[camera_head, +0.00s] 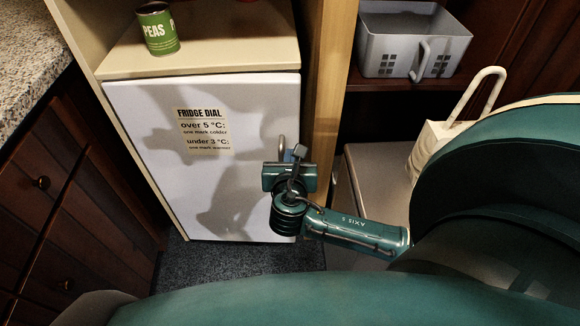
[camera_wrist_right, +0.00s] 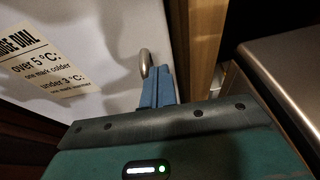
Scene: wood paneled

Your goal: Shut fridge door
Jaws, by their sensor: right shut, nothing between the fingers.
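The white fridge door (camera_head: 150,120) stands upright in the lower middle of the head view, under a shelf. It looks flush or nearly flush with the cabinet front; I cannot tell whether a thin gap remains. A silver handle (camera_head: 281,146) is on its right side, and also shows in the right wrist view (camera_wrist_right: 146,62). My right gripper (camera_head: 298,152) is shut and empty at the door's right edge, close beside the handle. Its blue fingers (camera_wrist_right: 157,88) point toward the door; contact is unclear. My left gripper is not in view.
A notice (camera_head: 203,131) is on the door. A green peas can (camera_head: 157,30) stands on the shelf (camera_head: 230,50) above. A grey basket (camera_head: 412,50) is at upper right. A wooden post (camera_head: 332,80) borders the door's right. A speckled counter (camera_head: 30,50) is at left.

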